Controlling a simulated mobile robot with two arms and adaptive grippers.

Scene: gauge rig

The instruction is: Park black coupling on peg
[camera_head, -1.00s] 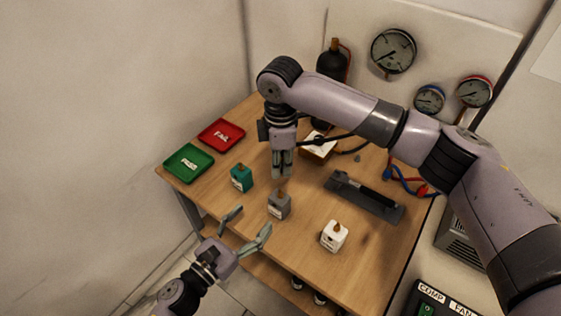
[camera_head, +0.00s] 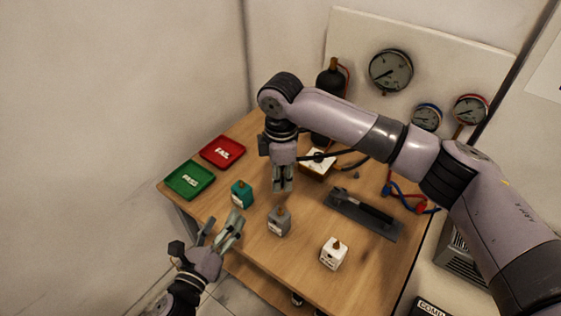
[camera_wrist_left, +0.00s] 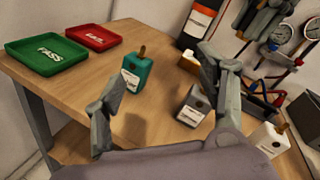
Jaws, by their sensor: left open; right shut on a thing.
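My right gripper (camera_head: 283,184) hangs fingers-down above the middle of the table, behind the grey block. It is shut on the black coupling, which its fingers mostly hide. A black hose (camera_head: 335,155) runs from beside this gripper toward the right. I cannot make out the peg for certain. My left gripper (camera_head: 222,221) is open and empty at the table's near left edge, close to the teal block (camera_head: 241,194). In the left wrist view its spread fingers (camera_wrist_left: 160,66) frame the teal block (camera_wrist_left: 136,73) and bare wood, with nothing between them.
A grey block (camera_head: 278,222) and a white block (camera_head: 333,254) stand toward the front. A dark cradle with a black bar (camera_head: 345,207) lies to the right. Green (camera_head: 187,181) and red (camera_head: 221,152) trays sit at left. Gauges (camera_head: 391,71) hang on the back panel.

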